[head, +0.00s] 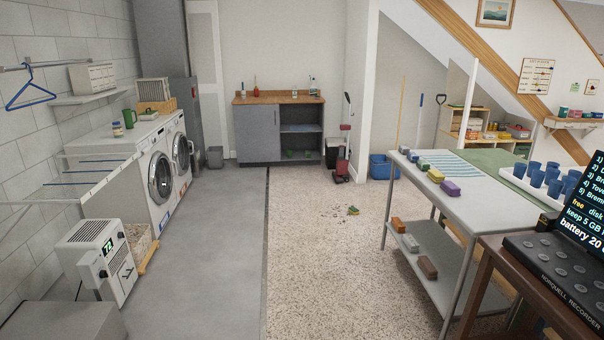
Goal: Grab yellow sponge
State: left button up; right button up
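A small yellow block that looks like the yellow sponge (436,176) lies on the white-topped table (490,205) at the right. It is in a row of several small blocks near the table's left edge. A purple block (450,187) lies just in front of it and a green one (424,164) just behind it.
Brown blocks (427,267) lie on the table's lower shelf. Blue cups (537,179) stand on a tray at the table's right. A dark wooden stand (530,290) with a recorder is at the near right. The carpet (320,260) left of the table is mostly clear, with small debris (353,210).

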aim_at(354, 210)
jog(key=i+l, duration=0.15)
jog(key=i, duration=0.75)
jog(key=i+l+z, duration=0.15)
jog(key=i, duration=1.7)
jog(key=i+z, duration=0.15)
jog(key=i, duration=1.65)
jog(key=i+z, duration=0.1)
jog(key=i, duration=0.85)
jog(key=i+j+z, duration=0.1)
jog(key=i, duration=0.8)
jog(key=j, duration=0.1)
